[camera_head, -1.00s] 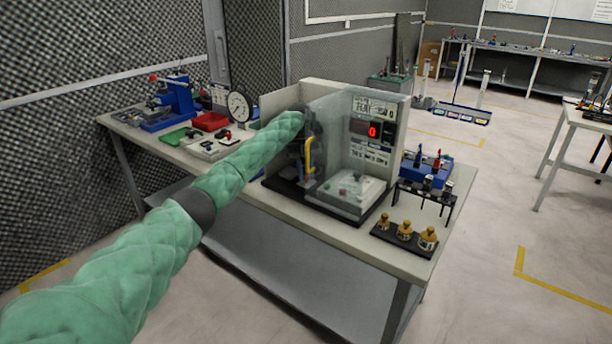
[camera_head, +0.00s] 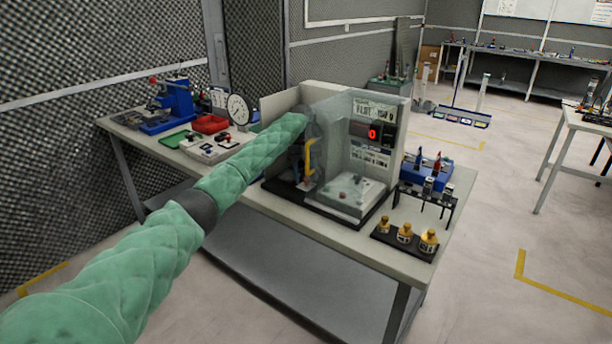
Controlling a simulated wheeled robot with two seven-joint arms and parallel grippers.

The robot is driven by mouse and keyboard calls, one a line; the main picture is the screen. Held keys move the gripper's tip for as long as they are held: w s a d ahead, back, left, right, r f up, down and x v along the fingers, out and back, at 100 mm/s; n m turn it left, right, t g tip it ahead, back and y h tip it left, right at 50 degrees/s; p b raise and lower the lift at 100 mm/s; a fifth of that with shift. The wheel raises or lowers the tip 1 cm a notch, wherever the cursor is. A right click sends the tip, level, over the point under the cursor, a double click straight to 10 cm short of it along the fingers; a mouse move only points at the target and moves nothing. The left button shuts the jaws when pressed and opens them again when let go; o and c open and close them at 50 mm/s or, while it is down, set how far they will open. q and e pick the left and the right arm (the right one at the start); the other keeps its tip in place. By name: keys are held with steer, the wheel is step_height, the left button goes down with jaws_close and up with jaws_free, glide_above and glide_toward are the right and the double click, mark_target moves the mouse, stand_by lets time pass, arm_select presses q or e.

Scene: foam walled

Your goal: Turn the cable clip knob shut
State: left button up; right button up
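My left arm, in a green quilted sleeve, reaches from the lower left to the glass-walled balance (camera_head: 372,160) on the table. My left gripper (camera_head: 306,165) is dark and lies at the balance's left side, partly behind the sleeve and the clear panel. I cannot make out its fingertips. A yellow handle-like part (camera_head: 309,157) stands upright beside it. I cannot pick out the cable clip knob for sure; it may be hidden by the arm. My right gripper is out of the picture.
Brass weights (camera_head: 404,233) stand on a black strip at the table's front right, by a blue box (camera_head: 427,171) and a small black rack (camera_head: 428,190). A dial gauge (camera_head: 238,109), a red tray (camera_head: 210,124) and a blue vise-like device (camera_head: 176,103) stand at the left.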

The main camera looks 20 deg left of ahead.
arm_select(q)
steer(key=v, duration=0.7)
steer(key=shift+w+r, duration=0.15)
steer(key=shift+r, duration=0.15)
steer(key=shift+a, duration=0.15)
